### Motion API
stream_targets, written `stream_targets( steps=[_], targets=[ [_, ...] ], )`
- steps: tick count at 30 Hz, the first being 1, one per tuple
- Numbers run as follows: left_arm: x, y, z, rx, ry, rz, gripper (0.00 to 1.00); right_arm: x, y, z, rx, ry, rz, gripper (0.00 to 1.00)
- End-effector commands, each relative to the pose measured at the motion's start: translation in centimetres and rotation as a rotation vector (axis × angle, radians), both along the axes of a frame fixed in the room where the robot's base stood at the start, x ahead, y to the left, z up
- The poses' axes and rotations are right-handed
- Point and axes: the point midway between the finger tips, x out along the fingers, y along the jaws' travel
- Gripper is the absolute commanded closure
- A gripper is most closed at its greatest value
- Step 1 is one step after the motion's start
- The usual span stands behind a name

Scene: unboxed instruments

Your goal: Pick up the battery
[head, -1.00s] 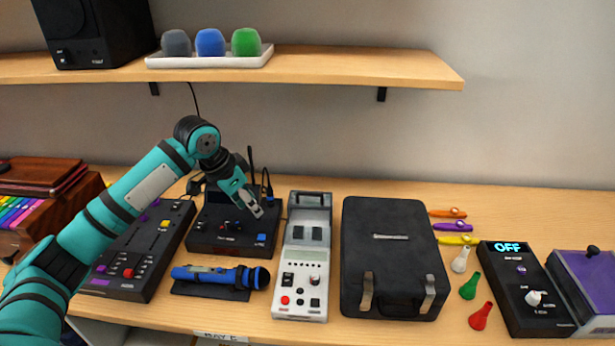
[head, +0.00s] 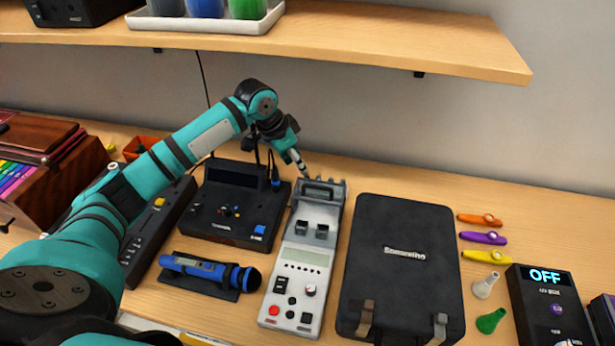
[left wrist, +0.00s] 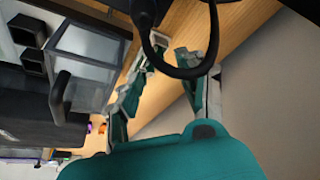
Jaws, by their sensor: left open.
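I cannot clearly make out a battery. A white and grey instrument (head: 291,281) stands on the table, with two dark blocks (head: 312,229) and a grey cradle with a dark handle-like bar (head: 318,190) at its far end. The cradle and bar also show in the left wrist view (left wrist: 62,92). My left gripper (head: 302,170) is just above and behind this far end. My right gripper is not in view.
A black case (head: 405,275) stands close to the right of the instrument. A black cable loop (left wrist: 190,70) crosses before the wrist camera. A shelf (head: 400,45) hangs above.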

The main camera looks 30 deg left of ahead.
Motion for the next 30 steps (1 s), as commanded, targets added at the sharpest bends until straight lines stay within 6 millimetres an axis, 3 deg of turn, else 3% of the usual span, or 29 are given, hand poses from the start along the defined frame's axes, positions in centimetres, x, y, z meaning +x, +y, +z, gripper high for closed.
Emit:
stream_targets(
  steps=[8, 16, 24, 30],
  targets=[
    [0.8, -0.7, -2.0, -0.001, 0.003, -0.001, 0.6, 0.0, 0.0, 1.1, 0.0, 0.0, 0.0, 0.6],
    [2.0, -1.5, -5.4, 0.0, 0.001, 0.0, 0.6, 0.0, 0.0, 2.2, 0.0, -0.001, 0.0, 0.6],
    [2.2, -1.5, -5.9, 0.002, -0.001, -0.001, 0.6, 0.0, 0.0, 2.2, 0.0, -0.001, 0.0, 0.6],
    [2.2, -1.5, -5.9, 0.002, -0.001, -0.001, 0.85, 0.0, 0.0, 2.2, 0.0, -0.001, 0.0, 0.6]
  ],
)
